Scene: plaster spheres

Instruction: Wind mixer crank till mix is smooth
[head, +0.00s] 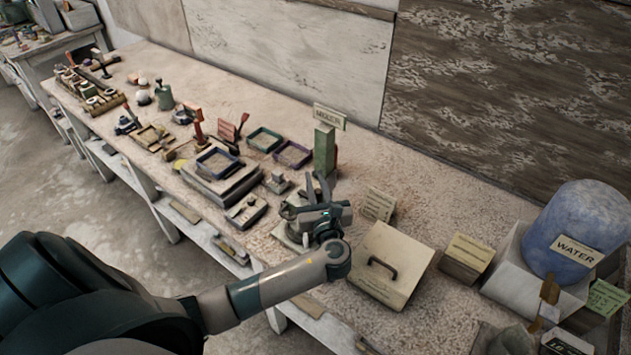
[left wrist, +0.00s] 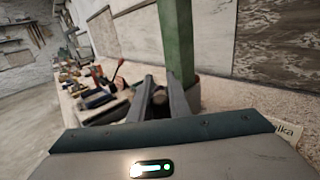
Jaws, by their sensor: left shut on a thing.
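The mixer (head: 324,152) is a green upright post on the bench, with a sign reading MIXER at its top. Its green post also stands close beyond my fingers in the left wrist view (left wrist: 179,40). My left gripper (head: 318,188) is at the near side of the post. In the left wrist view its fingers (left wrist: 160,100) are closed around a small dark knob (left wrist: 160,96), which looks like the crank's handle. My gripper and wrist cover much of the mixer's lower part, so the mix and its smoothness cannot be seen. My right gripper is out of view.
Right of my wrist stand a lidded box (head: 385,290) with a dark handle, a labelled block (head: 466,258) and a blue WATER drum (head: 578,228). Left are trays (head: 218,163), frames and small tools. A wall (head: 290,45) backs the bench.

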